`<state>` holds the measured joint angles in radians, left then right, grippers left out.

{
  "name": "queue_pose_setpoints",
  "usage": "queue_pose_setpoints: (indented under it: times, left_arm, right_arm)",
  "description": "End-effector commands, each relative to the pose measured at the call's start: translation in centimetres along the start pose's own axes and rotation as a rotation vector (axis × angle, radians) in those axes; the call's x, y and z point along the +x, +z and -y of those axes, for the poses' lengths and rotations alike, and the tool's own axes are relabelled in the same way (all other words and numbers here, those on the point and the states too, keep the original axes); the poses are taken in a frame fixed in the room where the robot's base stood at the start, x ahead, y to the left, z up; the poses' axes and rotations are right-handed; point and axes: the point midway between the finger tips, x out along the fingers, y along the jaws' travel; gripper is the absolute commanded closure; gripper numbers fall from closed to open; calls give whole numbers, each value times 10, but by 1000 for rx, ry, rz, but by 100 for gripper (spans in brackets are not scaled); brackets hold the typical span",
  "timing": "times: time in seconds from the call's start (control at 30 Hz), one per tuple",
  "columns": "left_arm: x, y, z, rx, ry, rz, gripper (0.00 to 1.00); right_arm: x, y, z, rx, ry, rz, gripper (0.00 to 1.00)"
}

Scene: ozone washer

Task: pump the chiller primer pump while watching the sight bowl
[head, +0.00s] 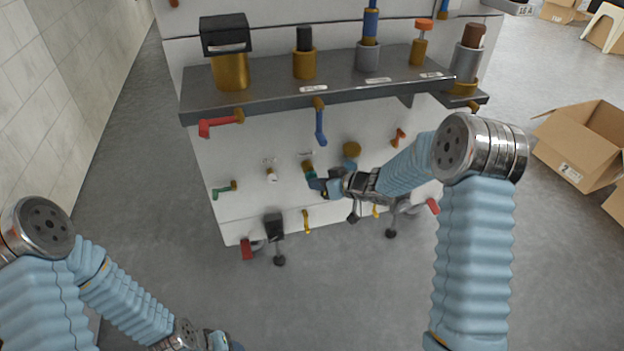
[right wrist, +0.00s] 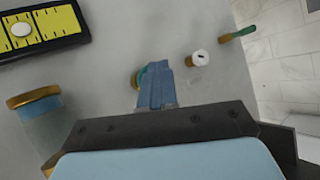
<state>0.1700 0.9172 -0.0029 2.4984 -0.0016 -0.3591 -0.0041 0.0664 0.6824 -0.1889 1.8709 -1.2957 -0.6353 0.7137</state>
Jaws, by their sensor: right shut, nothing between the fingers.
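A small teal knob on a brass collar (head: 309,168), which looks like the primer pump, sticks out of the white front panel; it also shows in the right wrist view (right wrist: 154,68). My right gripper (head: 318,184) is shut and empty, its blue fingers (right wrist: 155,88) right at the teal knob and partly covering it. I cannot tell whether they touch. A clear cylinder with a brass cap (right wrist: 38,112), which looks like the sight bowl, is left of the fingers in the right wrist view; its liquid level is unclear. My left gripper (head: 220,341) is cut off at the bottom edge.
A grey shelf (head: 290,99) with brass-based fittings overhangs the panel. A red lever (head: 220,123), a blue lever (head: 320,124), a green lever (head: 224,189) and a white-tipped fitting (head: 270,172) surround the knob. Open cardboard boxes (head: 580,150) stand at the right. The floor in front is clear.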

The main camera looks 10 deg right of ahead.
Motion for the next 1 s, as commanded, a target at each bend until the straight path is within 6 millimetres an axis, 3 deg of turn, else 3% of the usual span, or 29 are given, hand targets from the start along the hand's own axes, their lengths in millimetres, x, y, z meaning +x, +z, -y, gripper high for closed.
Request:
queue_pose_setpoints:
  times: [0.67,1.0]
  left_arm:
    - [2,0,1,0,0,0,46]
    - [10,0,3,0,0,0,46]
  right_arm:
    - [-11,9,8,1,1,1,100]
    - [-34,26,24,0,1,1,100]
